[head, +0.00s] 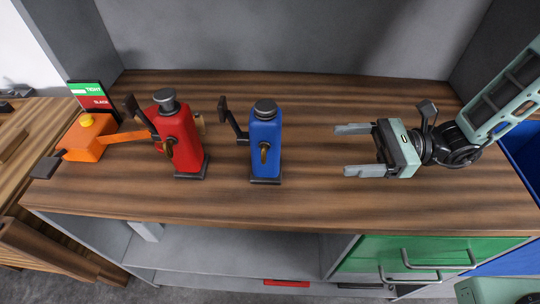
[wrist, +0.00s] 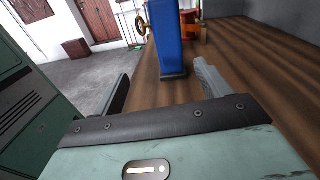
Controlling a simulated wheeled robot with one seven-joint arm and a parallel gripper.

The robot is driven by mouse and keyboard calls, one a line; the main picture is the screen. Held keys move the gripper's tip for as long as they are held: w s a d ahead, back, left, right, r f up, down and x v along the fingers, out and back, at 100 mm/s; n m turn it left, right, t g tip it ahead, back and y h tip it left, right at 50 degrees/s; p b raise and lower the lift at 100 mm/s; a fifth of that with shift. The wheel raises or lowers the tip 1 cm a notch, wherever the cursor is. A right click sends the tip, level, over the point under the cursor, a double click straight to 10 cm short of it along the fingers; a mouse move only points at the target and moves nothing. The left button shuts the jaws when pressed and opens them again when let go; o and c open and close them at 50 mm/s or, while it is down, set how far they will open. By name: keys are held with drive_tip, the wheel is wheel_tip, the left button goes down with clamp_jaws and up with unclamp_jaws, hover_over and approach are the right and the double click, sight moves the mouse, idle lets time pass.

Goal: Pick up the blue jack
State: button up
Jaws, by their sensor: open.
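The blue jack (head: 266,148) stands upright on the wooden worktop, with a dark round cap, a dark base and a dark lever on its left side. My gripper (head: 352,150) is to the right of the blue jack, open and empty, its two fingers pointing left toward it with a clear gap between. In the wrist view the blue jack (wrist: 168,38) stands ahead of my open fingers (wrist: 165,88), nearer the right finger; its top is cut off by the frame.
A red jack (head: 180,142) stands left of the blue one. An orange device (head: 85,138) and a green and red sign (head: 92,96) are further left. The worktop (head: 310,195) has a front edge above a green drawer (head: 400,252). A grey wall closes the back.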

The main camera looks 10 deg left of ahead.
drive_tip(key=shift+w+d+f+m+t+y, duration=0.2)
drive_tip(key=shift+w+f+m+t+y, duration=0.1)
drive_tip(key=shift+w+f+m+t, duration=0.25)
drive_tip(key=shift+w+a+r, duration=0.1)
drive_tip(key=shift+w+a, duration=0.05)
drive_tip(key=shift+w, duration=0.05)
drive_tip(key=p, duration=0.2)
approach(269, 145)
drive_tip(key=w+a+f, duration=0.1)
drive_tip(key=a, duration=0.1)
drive_tip(key=w+a+f, duration=0.2)
drive_tip(key=a, duration=0.1)
drive_tip(key=shift+a+f, duration=0.3)
drive_tip(key=a, duration=0.1)
drive_tip(key=a+p, duration=0.1)
drive_tip(key=a, duration=0.1)
drive_tip(key=s+a, duration=0.1)
drive_tip(key=shift+a+r, duration=0.25)
drive_tip(key=shift+a, duration=0.45)
clamp_jaws()
